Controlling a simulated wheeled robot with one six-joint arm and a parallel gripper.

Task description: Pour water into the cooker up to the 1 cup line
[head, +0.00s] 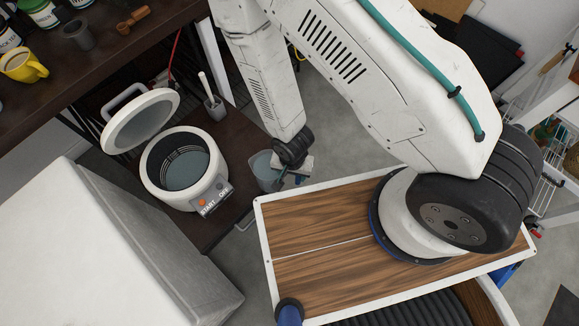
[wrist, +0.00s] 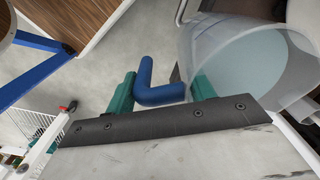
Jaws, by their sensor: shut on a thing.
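The cooker (head: 162,183) is round and white and stands on the dark low shelf, its lid (head: 140,122) tilted open behind it. Dark markings show on its inner wall above a flat grey-blue surface; I cannot tell whether that is water or the pot's bottom. A clear jug (head: 265,171) is to the right of the cooker, apart from it; it also shows in the wrist view (wrist: 240,65) with pale bluish contents. My gripper (head: 283,180) is shut on the jug's blue handle (wrist: 155,92), between the green fingers (wrist: 162,90).
A holder with a white-handled utensil (head: 214,107) stands behind the cooker. The dark upper shelf (head: 100,45) at upper left carries a yellow mug (head: 22,66), jars and a grey cup (head: 78,36). A large white box-like body (head: 120,250) fills the lower left.

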